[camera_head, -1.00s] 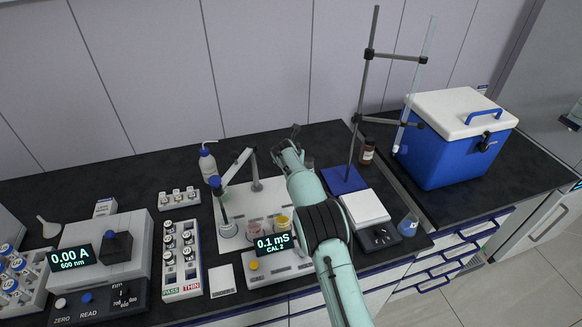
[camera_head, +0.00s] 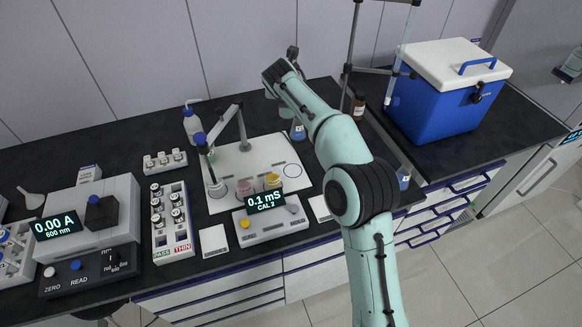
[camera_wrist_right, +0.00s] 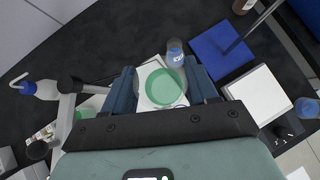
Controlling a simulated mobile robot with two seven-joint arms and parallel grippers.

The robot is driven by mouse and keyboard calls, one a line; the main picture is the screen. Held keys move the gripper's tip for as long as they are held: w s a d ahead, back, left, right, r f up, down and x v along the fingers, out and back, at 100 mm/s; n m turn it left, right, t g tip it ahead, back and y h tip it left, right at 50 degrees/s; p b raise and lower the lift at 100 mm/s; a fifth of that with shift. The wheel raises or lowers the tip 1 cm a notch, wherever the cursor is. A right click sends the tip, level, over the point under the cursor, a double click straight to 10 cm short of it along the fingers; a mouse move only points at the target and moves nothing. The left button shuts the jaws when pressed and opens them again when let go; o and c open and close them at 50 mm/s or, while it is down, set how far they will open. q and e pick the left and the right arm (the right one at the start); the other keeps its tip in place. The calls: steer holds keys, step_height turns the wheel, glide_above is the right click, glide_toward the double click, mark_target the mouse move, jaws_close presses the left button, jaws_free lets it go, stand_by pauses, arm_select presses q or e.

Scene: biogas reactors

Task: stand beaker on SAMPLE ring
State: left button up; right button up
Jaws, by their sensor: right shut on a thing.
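The beaker (camera_wrist_right: 160,88) holds green liquid and sits between the two blue fingers of my right gripper (camera_wrist_right: 163,86) in the right wrist view. My right gripper is shut on it. In the head view the beaker (camera_head: 286,113) shows only partly below my arm, above the back right of the white mat (camera_head: 262,152). My arm hides the fingers there. A thin blue ring outline (camera_head: 293,170), probably the SAMPLE ring, lies empty on the mat's right part, nearer the front than the beaker. Its label is not readable. My left gripper is not in view.
A small flask with blue liquid (camera_head: 298,131) stands close by the held beaker. Two cups, pink (camera_head: 244,187) and yellow (camera_head: 273,181), stand left of the ring. A jointed probe arm (camera_head: 241,130) rises at the mat's left; the conductivity meter (camera_head: 270,218) lies in front.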

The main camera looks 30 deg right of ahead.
steer(key=s+a+b, duration=0.2)
steer(key=s+b, duration=0.1)
steer(key=s, duration=0.3)
arm_select(q)
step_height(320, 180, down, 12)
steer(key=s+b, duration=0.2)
steer(key=b, duration=0.5)
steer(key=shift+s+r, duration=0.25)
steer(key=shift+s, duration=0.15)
arm_select(e)
steer(key=shift+s+a+f, duration=0.1)
steer(key=shift+s+f, duration=0.05)
steer(key=shift+f, duration=9.05)
steer(key=shift+f, duration=0.2)
steer(key=o, duration=1.1)
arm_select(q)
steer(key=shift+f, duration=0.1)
arm_select(e)
steer(key=shift+r, duration=0.1)
